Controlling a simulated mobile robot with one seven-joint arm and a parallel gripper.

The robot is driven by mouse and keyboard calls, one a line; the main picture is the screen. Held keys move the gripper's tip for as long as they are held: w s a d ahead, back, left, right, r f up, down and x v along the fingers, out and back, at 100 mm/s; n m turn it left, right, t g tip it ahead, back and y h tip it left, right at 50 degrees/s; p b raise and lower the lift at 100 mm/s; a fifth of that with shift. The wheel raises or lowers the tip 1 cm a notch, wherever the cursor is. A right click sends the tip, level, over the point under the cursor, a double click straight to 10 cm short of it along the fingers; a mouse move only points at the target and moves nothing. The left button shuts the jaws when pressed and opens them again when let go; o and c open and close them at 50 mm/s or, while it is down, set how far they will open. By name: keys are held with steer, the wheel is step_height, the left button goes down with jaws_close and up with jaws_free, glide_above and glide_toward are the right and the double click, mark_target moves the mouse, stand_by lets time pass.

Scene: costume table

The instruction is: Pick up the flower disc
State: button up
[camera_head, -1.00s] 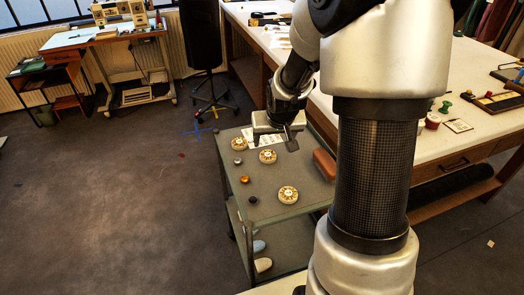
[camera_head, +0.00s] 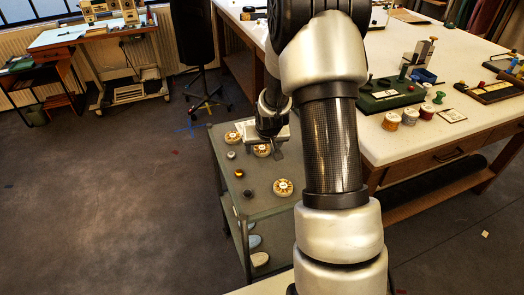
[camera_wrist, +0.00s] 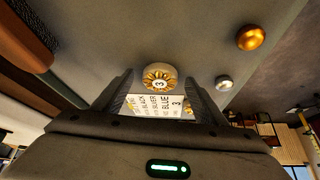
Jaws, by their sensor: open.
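Three round cream-and-gold discs lie on the grey cart top in the head view: a far one (camera_head: 233,137), a middle one (camera_head: 261,151) and a near one (camera_head: 283,187). From afar they look alike. My gripper (camera_head: 276,150) is over the cart by the middle disc, partly covering it. Nothing is held. The gap in height between fingers and disc is hard to judge.
A printed card (camera_wrist: 155,104) lies by the disc. A gold button (camera_wrist: 251,37), a silver button (camera_wrist: 224,83) and a dark button (camera_head: 249,194) lie on the cart (camera_head: 240,213). The long white-topped table (camera_head: 440,65) stands right of it.

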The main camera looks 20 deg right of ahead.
mark_target(263, 151)
steer(key=c, duration=1.1)
step_height(263, 151, up, 10)
steer(key=shift+r+p, duration=0.1)
steer(key=shift+p, duration=0.55)
